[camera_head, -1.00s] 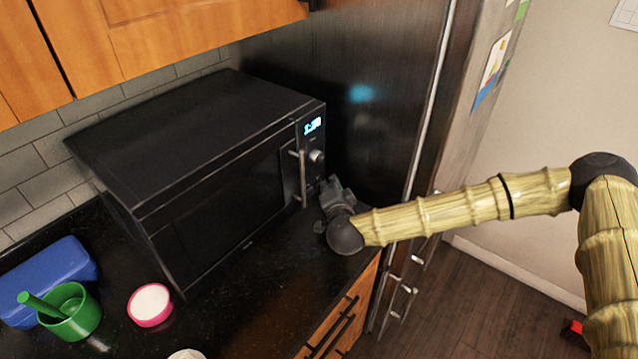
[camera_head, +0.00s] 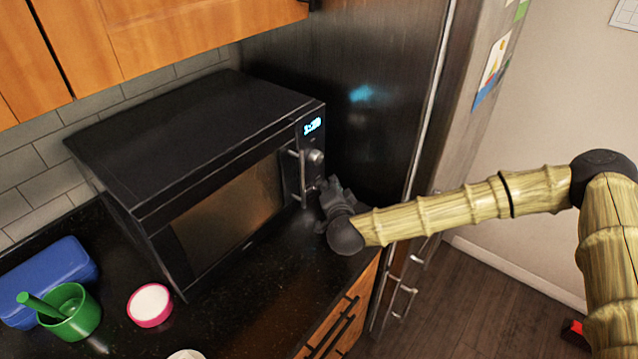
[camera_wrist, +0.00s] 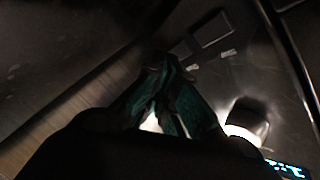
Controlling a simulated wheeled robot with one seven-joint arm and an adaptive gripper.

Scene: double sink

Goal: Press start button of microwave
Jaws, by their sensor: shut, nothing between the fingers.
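The black microwave (camera_head: 200,150) stands on the counter, its door closed and its window lit with a warm glow. Its blue display (camera_head: 312,126), round knob (camera_head: 316,156) and door handle (camera_head: 302,176) are at the right of its front. My gripper (camera_head: 324,188) is shut and empty at the lower control panel, beneath the knob. In the wrist view, the dark green fingertips (camera_wrist: 166,62) meet beside rectangular panel buttons (camera_wrist: 211,29); contact is too dark to tell. The labels are unreadable, so I cannot tell which is the start button. The display also shows there (camera_wrist: 284,169).
A tall dark fridge (camera_head: 385,100) stands close to the right of the microwave. A pink bowl (camera_head: 150,318), a green cup (camera_head: 75,322) and a blue box (camera_head: 50,275) are on the counter (camera_head: 262,290) at left. Wooden cabinets (camera_head: 180,35) hang above.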

